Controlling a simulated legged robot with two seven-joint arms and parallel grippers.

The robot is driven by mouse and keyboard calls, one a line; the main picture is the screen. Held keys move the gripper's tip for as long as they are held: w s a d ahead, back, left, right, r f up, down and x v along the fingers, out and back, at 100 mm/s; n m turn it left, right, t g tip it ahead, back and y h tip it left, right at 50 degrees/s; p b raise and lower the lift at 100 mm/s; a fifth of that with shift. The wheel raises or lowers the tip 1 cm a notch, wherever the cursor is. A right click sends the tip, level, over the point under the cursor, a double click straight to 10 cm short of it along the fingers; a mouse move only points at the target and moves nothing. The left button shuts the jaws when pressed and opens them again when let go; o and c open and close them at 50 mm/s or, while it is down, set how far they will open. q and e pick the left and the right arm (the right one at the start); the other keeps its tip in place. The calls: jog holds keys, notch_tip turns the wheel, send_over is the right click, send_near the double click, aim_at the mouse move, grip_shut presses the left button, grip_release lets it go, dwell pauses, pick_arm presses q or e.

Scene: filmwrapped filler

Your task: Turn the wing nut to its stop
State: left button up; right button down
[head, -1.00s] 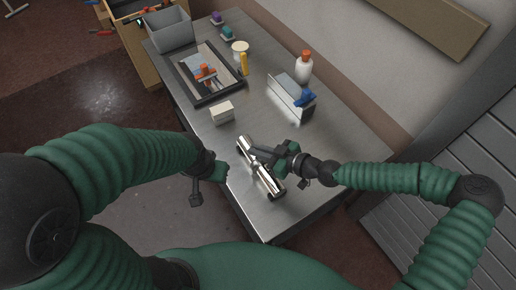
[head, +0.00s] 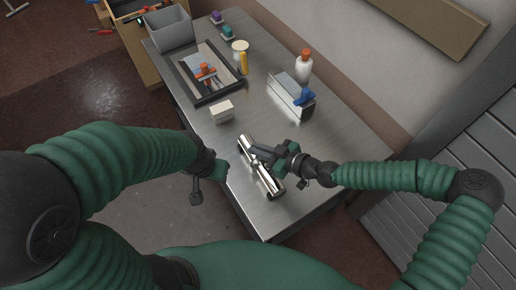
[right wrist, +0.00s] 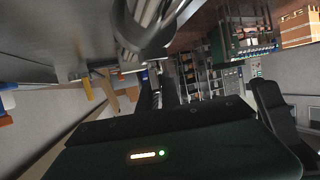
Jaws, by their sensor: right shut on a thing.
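A shiny metal cylinder (head: 270,182) lies slantwise near the front edge of the steel table. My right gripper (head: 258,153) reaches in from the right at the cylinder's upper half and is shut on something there. The fingers hide it, and I cannot make out the wing nut's shape. In the right wrist view the cylinder (right wrist: 143,22) is large and close at the top, just beyond the dark fingers (right wrist: 157,92). My left gripper (head: 210,180) hangs off the table's left edge, apart from the cylinder; its jaws are not clear.
On the table (head: 300,195) stand a cream block (head: 222,112), a black-rimmed tray (head: 211,95), a shiny box (head: 285,97) with a blue piece (head: 305,97), a white bottle (head: 304,69) and a grey bin (head: 169,31). The front right corner is clear.

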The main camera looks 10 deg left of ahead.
jog(key=shift+r, duration=0.1)
jog(key=c, duration=1.6)
grip_release()
jog(key=shift+o, duration=0.2)
jog(key=v, duration=1.7)
jog(key=shift+f, duration=0.25)
